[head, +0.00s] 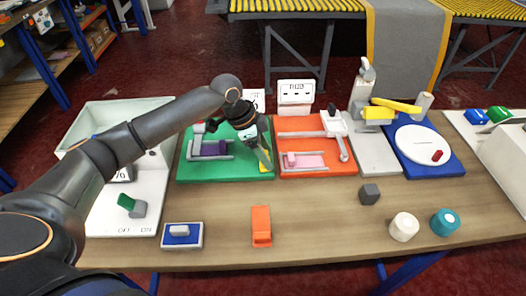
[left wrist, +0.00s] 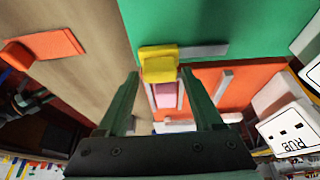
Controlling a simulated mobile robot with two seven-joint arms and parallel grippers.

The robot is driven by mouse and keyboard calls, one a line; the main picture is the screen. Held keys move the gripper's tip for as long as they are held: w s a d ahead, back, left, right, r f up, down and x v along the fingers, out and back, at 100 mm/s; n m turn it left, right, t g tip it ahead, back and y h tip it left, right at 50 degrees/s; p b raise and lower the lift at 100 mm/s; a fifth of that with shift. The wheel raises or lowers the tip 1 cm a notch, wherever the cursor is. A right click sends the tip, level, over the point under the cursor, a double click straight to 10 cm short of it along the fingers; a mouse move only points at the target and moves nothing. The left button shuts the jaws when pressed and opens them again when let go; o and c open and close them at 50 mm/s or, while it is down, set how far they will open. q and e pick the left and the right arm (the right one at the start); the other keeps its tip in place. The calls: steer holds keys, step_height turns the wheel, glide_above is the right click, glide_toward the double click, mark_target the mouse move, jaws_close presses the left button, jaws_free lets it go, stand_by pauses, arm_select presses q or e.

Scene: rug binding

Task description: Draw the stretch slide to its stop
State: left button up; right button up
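A yellow block (head: 265,161) sits at the right edge of the green board (head: 225,175), at one end of a short grey rail; I take it as the stretch slide's handle. The yellow block (left wrist: 158,65) and its rail (left wrist: 204,50) also show in the left wrist view. My left gripper (head: 262,154) is over the block. In the left wrist view its fingers (left wrist: 161,74) are apart, one to each side of the block, with visible gaps; I cannot tell their height above it. My right gripper is not in view.
The orange board (head: 318,171) with a pink block (head: 290,160) lies just right of the green one. A purple block (head: 214,147) stands between rails on the green board.

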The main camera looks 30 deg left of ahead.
arm_select(q)
steer(key=shift+o, duration=0.7)
steer(key=shift+a, duration=0.15)
steer(key=v, duration=1.2)
steer(key=shift+r, duration=0.35)
steer(key=shift+s+f, duration=0.1)
steer(key=shift+s, duration=0.1)
